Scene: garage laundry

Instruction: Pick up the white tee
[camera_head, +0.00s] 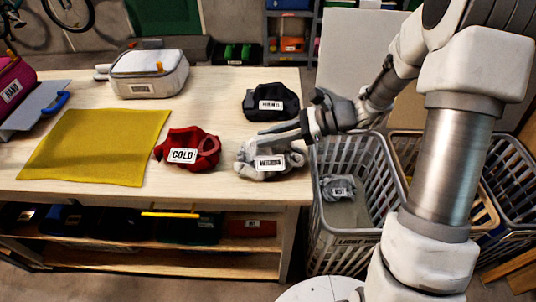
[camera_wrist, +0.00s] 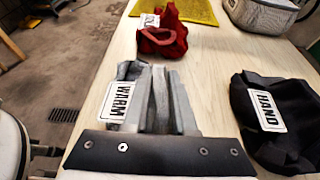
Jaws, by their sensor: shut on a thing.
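The white tee is a crumpled, light grey-white bundle (camera_head: 247,165) with a WARM label, at the right front edge of the wooden table. My gripper (camera_head: 268,140) reaches in from the right and is shut on it. In the wrist view, the tee (camera_wrist: 129,71) shows to the left of and beyond the fingers of my gripper (camera_wrist: 165,95). The fingers hide part of the tee. I cannot tell whether the tee is touching the tabletop.
A red bundle (camera_head: 205,150) labelled COLD lies left of the tee, and a black bundle (camera_head: 263,98) labelled HAND behind it. A yellow cloth (camera_head: 95,145) and a grey-white bag (camera_head: 148,75) are farther left. A grey basket (camera_head: 380,180) holding a grey garment (camera_head: 335,188) stands right of the table.

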